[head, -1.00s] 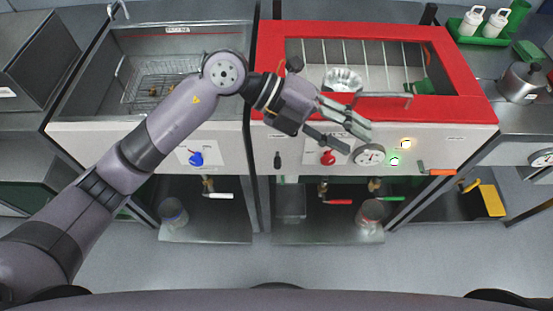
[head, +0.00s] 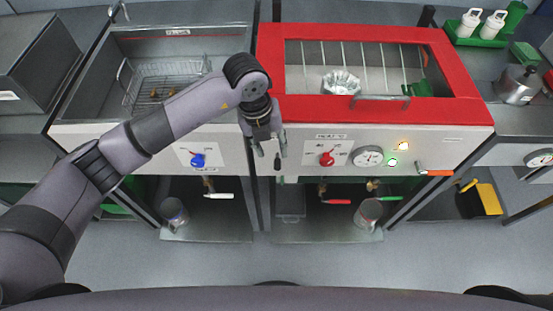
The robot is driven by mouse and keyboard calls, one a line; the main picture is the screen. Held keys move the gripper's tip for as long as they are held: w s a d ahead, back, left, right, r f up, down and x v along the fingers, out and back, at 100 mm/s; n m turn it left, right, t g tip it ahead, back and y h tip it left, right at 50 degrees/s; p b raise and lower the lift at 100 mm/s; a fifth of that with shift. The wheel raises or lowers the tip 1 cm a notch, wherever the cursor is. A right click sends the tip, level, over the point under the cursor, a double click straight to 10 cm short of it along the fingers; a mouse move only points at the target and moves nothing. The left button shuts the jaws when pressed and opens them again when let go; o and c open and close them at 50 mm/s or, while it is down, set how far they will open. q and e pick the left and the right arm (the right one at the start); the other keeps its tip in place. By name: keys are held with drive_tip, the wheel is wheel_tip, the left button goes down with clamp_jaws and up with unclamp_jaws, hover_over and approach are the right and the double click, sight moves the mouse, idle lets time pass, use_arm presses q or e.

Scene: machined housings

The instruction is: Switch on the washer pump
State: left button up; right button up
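The red-framed washer (head: 370,109) has a window with a shiny metal housing (head: 341,82) behind it. Its white front panel (head: 455,142) carries a red knob (head: 327,158), a round gauge (head: 368,156), a lit amber lamp (head: 403,146) and a lit green lamp (head: 392,162). A small black switch (head: 277,162) sits at the panel's left end. My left gripper (head: 270,151) points down at that end, its fingers apart and empty. One fingertip is close to the black switch; I cannot tell whether they touch. My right gripper is not in view.
Left of the washer is an open sink (head: 165,75) with a wire basket, and a blue knob (head: 198,160) on its panel. Below hang pipes with a white lever (head: 219,196), a red lever (head: 337,201) and a green lever (head: 390,198). An orange handle (head: 435,173) sticks out at right.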

sight(277, 163)
use_arm(q)
drive_tip(key=f, duration=0.2)
drive_tip(key=d+f, duration=0.1)
drive_tip(key=f, duration=0.2)
drive_tip(key=f+p, duration=0.1)
drive_tip(key=f, duration=0.2)
drive_tip(key=shift+w+d, duration=0.1)
drive_tip(key=shift+d, duration=0.15)
clamp_jaws()
idle(0.5)
